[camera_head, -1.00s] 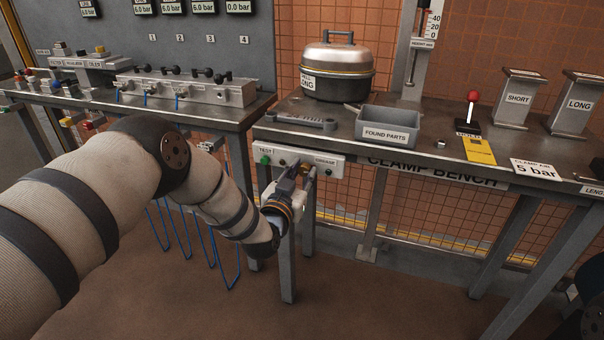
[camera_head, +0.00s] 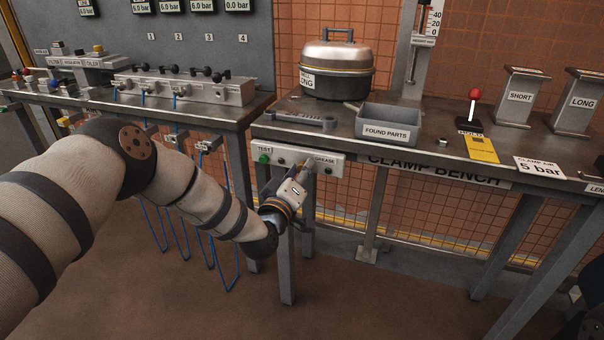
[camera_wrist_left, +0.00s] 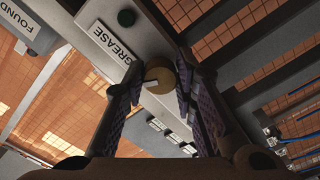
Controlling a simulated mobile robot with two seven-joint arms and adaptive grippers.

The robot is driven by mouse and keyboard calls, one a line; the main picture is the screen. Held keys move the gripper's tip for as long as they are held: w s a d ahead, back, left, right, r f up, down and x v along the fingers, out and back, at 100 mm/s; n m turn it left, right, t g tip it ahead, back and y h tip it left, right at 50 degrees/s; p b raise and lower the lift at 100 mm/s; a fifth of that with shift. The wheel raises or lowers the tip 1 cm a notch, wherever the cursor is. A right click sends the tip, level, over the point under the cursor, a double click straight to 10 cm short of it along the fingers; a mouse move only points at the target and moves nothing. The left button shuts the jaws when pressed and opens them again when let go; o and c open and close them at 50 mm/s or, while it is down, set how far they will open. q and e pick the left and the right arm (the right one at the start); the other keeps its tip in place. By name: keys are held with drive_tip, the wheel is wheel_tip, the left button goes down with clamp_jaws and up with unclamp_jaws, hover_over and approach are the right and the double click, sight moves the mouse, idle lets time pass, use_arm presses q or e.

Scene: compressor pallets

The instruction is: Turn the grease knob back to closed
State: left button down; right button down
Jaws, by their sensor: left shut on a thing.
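The grease knob is a round brass-brown knob (camera_wrist_left: 163,84) with a pale pointer line, on the light panel beside the GREASE label (camera_wrist_left: 110,40) in the left wrist view. My left gripper (camera_wrist_left: 160,76) has one finger on each side of the knob and is shut on it. In the head view, my left gripper (camera_head: 305,174) is at the front panel (camera_head: 338,160) under the bench edge, and the knob is hidden behind it. The GREASE label also shows in the head view (camera_head: 325,160).
A green button (camera_head: 264,158) sits by the TEST label on the same panel. A bench leg (camera_head: 286,270) stands below my gripper. Blue hoses (camera_head: 222,260) hang at left.

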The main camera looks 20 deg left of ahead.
use_arm(q)
drive_tip(key=n+b, duration=0.1)
drive_tip(key=n, duration=0.4)
drive_tip(key=shift+n, duration=0.3)
idle(0.5)
drive_tip(key=c, duration=1.3)
unclamp_jaws()
drive_tip(key=s, duration=1.2)
drive_tip(key=shift+a, duration=0.25)
